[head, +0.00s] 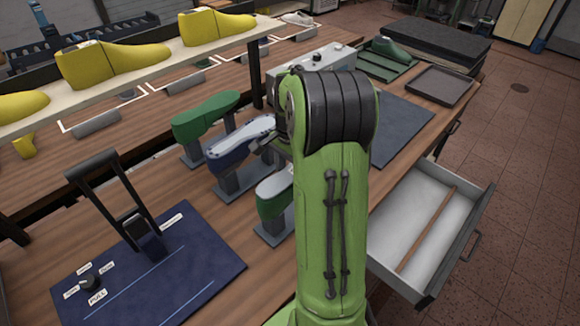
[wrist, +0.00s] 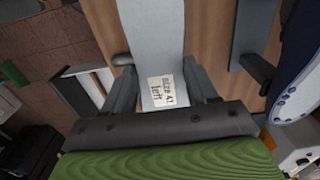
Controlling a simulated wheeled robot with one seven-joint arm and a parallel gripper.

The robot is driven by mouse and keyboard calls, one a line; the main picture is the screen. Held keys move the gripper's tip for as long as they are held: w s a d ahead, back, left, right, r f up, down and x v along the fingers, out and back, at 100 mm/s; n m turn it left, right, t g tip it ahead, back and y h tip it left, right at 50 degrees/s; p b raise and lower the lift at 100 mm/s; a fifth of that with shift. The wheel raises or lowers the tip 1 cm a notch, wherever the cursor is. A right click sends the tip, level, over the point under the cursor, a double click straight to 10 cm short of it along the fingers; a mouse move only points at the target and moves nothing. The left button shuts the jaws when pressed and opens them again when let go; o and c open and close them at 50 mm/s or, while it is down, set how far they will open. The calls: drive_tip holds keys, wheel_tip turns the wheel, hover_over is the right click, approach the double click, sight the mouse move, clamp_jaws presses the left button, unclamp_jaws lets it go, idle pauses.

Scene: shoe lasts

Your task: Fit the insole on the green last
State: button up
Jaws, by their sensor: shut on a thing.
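The insole (wrist: 156,45) is a pale grey strip with a white label reading size 41 left, in the wrist view. My gripper (wrist: 163,85) is shut on it, one finger along each side. In the head view my arm hides most of the gripper. A green last with a pale top (head: 268,208) stands on a grey post at the near end of the row, partly behind my arm. I cannot tell whether the pale top is the insole. Another green last (head: 205,115) stands bare at the far end of the row.
A blue last (head: 235,148) with a pale, dotted top stands between the green ones; it also shows in the wrist view (wrist: 300,85). Yellow lasts (head: 115,62) line a shelf. An open drawer (head: 420,230) juts out at right.

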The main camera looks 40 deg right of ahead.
idle(0.4)
drive_tip(key=o, duration=1.1)
wheel_tip(320, 180, up, 16)
drive_tip(key=p, duration=0.3)
drive_tip(key=shift+d+f, duration=0.1)
drive_tip(key=shift+d, duration=0.05)
